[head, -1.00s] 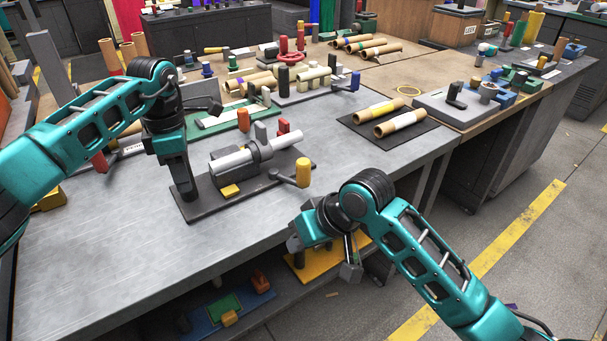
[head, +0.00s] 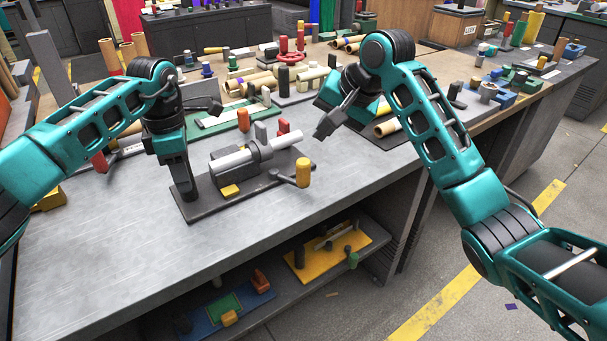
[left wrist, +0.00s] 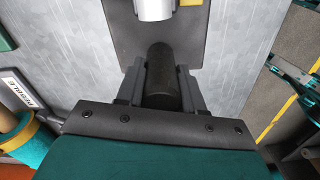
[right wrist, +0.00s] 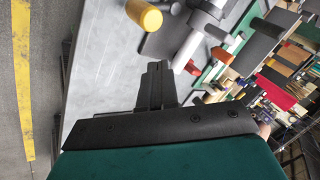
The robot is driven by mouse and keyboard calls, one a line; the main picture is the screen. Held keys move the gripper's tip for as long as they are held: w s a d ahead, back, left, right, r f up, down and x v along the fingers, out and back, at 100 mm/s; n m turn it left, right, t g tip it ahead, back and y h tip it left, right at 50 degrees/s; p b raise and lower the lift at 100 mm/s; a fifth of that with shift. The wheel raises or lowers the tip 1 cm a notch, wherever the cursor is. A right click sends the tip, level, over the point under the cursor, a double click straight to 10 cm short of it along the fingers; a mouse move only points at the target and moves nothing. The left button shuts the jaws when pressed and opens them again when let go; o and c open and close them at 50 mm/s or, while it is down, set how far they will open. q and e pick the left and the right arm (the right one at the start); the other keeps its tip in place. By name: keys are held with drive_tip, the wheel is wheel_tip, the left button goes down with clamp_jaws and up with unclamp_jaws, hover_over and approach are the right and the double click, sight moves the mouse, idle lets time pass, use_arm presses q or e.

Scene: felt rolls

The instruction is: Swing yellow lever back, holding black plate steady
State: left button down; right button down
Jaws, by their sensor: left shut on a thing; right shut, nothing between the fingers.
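The black plate (head: 250,198) lies on the metal bench and carries a grey block with a light rod. The yellow lever (head: 303,172), a yellow knob on a grey arm, stands at its right front side; the knob also shows in the right wrist view (right wrist: 145,15). My left gripper (head: 187,193) points down at the plate's left end, shut on a dark post (left wrist: 160,72) there. My right gripper (head: 322,132) is raised above the bench, to the right of and beyond the knob, apart from it. Its fingers (right wrist: 156,84) are together and empty.
Behind the plate stand an orange peg (head: 243,119) and a green-edged board (head: 212,122). Tan rolls lie partly behind my right arm. A lower shelf holds a yellow board (head: 340,254) and a blue board (head: 205,318). The bench front left is clear.

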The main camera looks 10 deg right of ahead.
sight(303, 175)
use_arm(q)
drive_tip(key=shift+f, duration=0.1)
use_arm(e)
wheel_tip(303, 175, down, 8)
drive_tip(key=shift+r, duration=0.25)
idle(1.9)
use_arm(q)
drive_tip(key=shift+s+d, duration=0.1)
drive_tip(key=shift+d, duration=0.05)
use_arm(e)
drive_tip(key=shift+s+a, duration=0.45)
drive_tip(key=shift+a, duration=0.65)
drive_tip(key=shift+s+a, duration=0.4)
drive_tip(key=shift+a, duration=0.65)
drive_tip(key=shift+s+a, duration=0.45)
drive_tip(key=shift+a, duration=0.65)
drive_tip(key=shift+d, duration=0.15)
drive_tip(key=shift+d+r, duration=0.1)
drive_tip(key=shift+r, duration=0.05)
